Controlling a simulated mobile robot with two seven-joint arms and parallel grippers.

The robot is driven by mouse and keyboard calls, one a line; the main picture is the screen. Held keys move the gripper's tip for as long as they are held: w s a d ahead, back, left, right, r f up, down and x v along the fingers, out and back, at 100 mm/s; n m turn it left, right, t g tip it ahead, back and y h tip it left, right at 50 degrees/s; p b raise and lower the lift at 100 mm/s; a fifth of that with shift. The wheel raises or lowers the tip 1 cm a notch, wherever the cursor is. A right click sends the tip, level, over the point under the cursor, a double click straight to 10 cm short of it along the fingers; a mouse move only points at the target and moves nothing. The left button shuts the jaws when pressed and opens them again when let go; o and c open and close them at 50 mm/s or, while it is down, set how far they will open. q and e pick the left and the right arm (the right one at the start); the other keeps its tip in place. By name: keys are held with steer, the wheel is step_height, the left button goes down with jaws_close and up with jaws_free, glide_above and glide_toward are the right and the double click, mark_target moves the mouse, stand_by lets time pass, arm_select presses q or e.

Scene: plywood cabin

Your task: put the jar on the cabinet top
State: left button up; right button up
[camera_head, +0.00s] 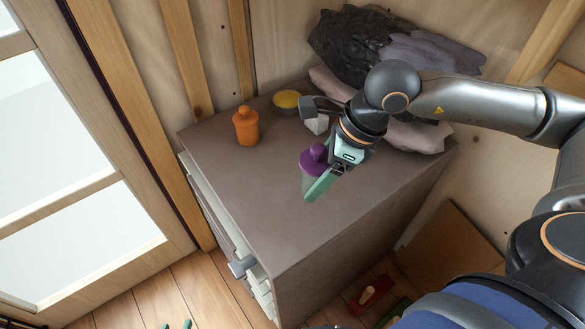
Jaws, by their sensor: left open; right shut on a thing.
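The jar (308,182) has a purple lid and a pale, clear-looking body. It is over the middle of the brown cabinet top (275,205). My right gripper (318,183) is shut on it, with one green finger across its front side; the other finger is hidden. I cannot tell whether the jar's base touches the top. My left gripper (176,325) is open, and only its green fingertips show at the bottom edge, low in front of the cabinet.
An orange bottle (246,127), a yellow-lidded tin (287,102) and a small white object (317,124) stand on the cabinet top. Dark and pale crumpled bags (360,42) fill its back right. The near part is clear. A grey handle (241,266) sticks out at the drawer side.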

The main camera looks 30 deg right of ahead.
steer(key=w+f, duration=0.3)
steer(key=w, duration=0.1)
steer(key=w+f, duration=0.4)
steer(key=shift+w+f, duration=0.3)
steer(key=shift+w, duration=0.05)
steer(key=shift+f, duration=1.55)
steer(key=shift+f, duration=0.2)
steer(key=o, duration=1.4)
steer(key=shift+r, duration=0.1)
